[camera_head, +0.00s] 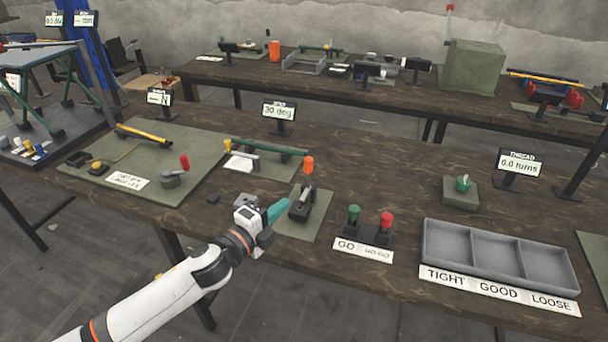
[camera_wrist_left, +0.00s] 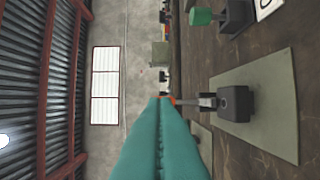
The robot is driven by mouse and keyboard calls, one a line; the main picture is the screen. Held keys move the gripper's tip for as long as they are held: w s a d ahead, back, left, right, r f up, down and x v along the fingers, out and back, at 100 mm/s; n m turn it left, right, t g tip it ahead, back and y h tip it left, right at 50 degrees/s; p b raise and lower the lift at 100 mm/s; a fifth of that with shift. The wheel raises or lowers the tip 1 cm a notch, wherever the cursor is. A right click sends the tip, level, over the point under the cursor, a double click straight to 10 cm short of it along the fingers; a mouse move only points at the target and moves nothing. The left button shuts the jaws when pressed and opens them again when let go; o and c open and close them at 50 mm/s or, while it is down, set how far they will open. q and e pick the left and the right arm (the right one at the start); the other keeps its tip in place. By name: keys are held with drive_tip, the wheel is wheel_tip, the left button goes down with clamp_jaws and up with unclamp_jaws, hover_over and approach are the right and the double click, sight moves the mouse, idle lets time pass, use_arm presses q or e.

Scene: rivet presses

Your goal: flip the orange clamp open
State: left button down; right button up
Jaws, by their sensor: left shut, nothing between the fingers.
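The orange clamp's handle (camera_head: 308,166) stands up on a grey lever above its dark base block (camera_head: 300,210), which sits on a small green mat (camera_head: 310,222). My left gripper (camera_head: 287,205) has teal fingers pressed together, empty, just left of the clamp's base and lower than the orange tip. In the left wrist view the teal fingers (camera_wrist_left: 161,100) point at the clamp, whose dark block (camera_wrist_left: 236,104) shows to the right. Only a sliver of orange shows past the fingertips there; whether they touch it I cannot tell. My right gripper is not in view.
Green and red GO/NO-GO gauges (camera_head: 370,233) stand right of the clamp. A grey three-compartment tray (camera_head: 497,278) lies further right. A green bar fixture (camera_head: 268,147) is behind, and a red-handled part (camera_head: 173,178) stands on a mat to the left.

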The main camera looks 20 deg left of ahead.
use_arm(q)
drive_tip(key=shift+w, duration=0.1)
drive_tip(key=p+x, duration=0.2)
drive_tip(key=x, duration=0.8)
drive_tip(key=shift+w+d+r, duration=0.1)
drive_tip(key=shift+w, duration=0.05)
drive_tip(key=shift+w+a, duration=0.65)
drive_tip(key=shift+w, duration=0.3)
drive_tip(key=shift+w+a+p, duration=0.3)
drive_tip(key=shift+w, duration=0.3)
